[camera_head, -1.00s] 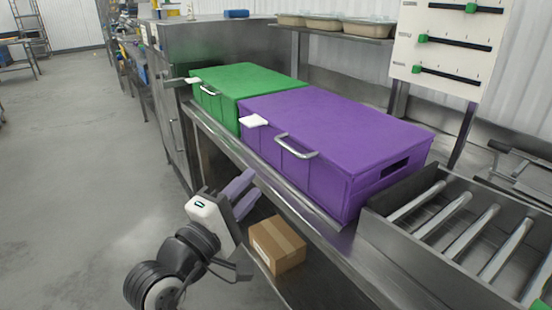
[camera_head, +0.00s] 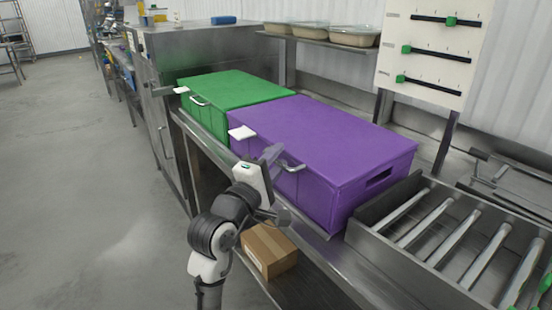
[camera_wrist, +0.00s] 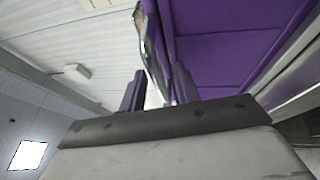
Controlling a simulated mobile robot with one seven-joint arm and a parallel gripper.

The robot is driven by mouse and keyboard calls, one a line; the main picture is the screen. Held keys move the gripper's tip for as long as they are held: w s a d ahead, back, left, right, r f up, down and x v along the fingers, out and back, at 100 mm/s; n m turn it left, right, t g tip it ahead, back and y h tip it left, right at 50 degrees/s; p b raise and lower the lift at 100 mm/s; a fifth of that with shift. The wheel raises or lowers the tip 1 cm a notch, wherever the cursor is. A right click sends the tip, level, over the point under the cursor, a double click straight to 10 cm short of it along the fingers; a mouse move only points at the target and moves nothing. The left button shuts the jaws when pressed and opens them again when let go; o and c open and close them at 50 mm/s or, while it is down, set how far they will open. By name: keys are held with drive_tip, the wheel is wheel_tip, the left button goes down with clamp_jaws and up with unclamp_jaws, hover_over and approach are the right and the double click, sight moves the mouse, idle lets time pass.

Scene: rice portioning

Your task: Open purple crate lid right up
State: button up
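The purple crate (camera_head: 320,150) sits on the metal counter with its flat lid shut. A silver bar handle (camera_head: 293,167) and a white tab (camera_head: 242,132) are on its front side. My gripper (camera_head: 273,158) is at the crate's front, right beside the handle. In the wrist view the two fingers of my gripper (camera_wrist: 159,75) stand apart, with the silver handle (camera_wrist: 143,28) ahead near the gap and the purple crate (camera_wrist: 225,45) filling the upper right. I cannot tell whether the handle lies between the fingers or touches them.
A green crate (camera_head: 232,91) stands left of the purple one. A metal roller rack (camera_head: 430,225) is close on the right. A cardboard box (camera_head: 269,249) sits on the lower shelf. Filled trays (camera_head: 352,36) and a slider panel (camera_head: 432,50) are behind. The floor at left is clear.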

clamp_jaws()
idle(0.4)
